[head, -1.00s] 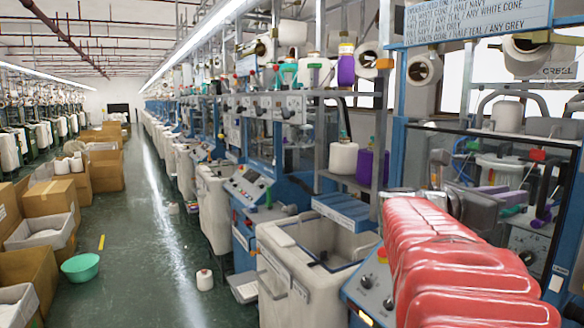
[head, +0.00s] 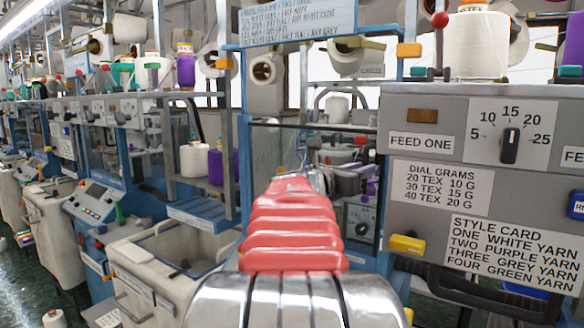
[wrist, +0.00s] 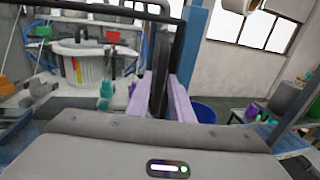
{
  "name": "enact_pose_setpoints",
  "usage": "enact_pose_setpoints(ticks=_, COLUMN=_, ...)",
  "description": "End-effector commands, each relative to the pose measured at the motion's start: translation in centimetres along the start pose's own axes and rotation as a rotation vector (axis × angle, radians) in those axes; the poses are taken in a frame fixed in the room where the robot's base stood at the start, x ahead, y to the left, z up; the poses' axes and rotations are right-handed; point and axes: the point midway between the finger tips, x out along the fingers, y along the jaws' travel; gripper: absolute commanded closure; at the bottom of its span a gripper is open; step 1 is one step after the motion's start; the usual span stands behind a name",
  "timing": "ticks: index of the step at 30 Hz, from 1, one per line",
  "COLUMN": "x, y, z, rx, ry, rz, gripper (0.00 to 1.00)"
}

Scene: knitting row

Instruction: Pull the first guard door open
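The first guard door is a clear panel with a dark frame; its top rail (head: 330,127) shows in the head view, between blue posts. In the wrist view its dark top rail (wrist: 100,14) meets a dark upright bar at the right. My gripper (wrist: 165,85) has purple fingers on both sides of this upright and appears shut on it. In the head view my red-sleeved arm reaches toward the door and hides its lower part and most of my gripper (head: 368,172). How far the door stands open is hard to tell.
A grey panel with a dial (head: 510,145) and style card stands close on the right. A cream bin (head: 150,255) stands at the left. Behind the door are a white round machine (wrist: 95,60) and yarn cones. A blue bucket (wrist: 203,111) stands to the right in the wrist view.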

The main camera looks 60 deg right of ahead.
Motion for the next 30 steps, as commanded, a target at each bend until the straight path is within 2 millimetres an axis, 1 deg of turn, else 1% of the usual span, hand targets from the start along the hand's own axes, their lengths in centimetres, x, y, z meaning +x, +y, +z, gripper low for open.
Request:
enact_pose_setpoints(ticks=1, x=0.7, y=0.0, z=0.0, rx=0.000, ry=0.000, rz=-0.001, gripper=0.80)
enact_pose_setpoints(ticks=3, x=1.4, y=0.0, z=0.0, rx=0.000, ry=0.001, rz=-0.001, gripper=0.80)
enact_pose_setpoints(ticks=6, x=2.0, y=0.0, z=0.0, rx=0.000, ry=0.001, rz=-0.001, gripper=0.80)
enact_pose_setpoints(ticks=15, x=2.2, y=0.0, z=0.0, rx=0.000, ry=0.000, rz=0.000, gripper=0.80)
enact_pose_setpoints(ticks=17, x=2.2, y=-0.1, z=0.0, rx=0.000, ry=0.000, rz=0.000, gripper=0.83)
enact_pose_setpoints(ticks=24, x=2.2, y=-0.1, z=0.0, rx=0.000, ry=0.000, rz=-0.001, gripper=1.00)
enact_pose_setpoints(ticks=30, x=2.2, y=-0.1, z=0.0, rx=0.000, ry=0.000, rz=-0.001, gripper=1.00)
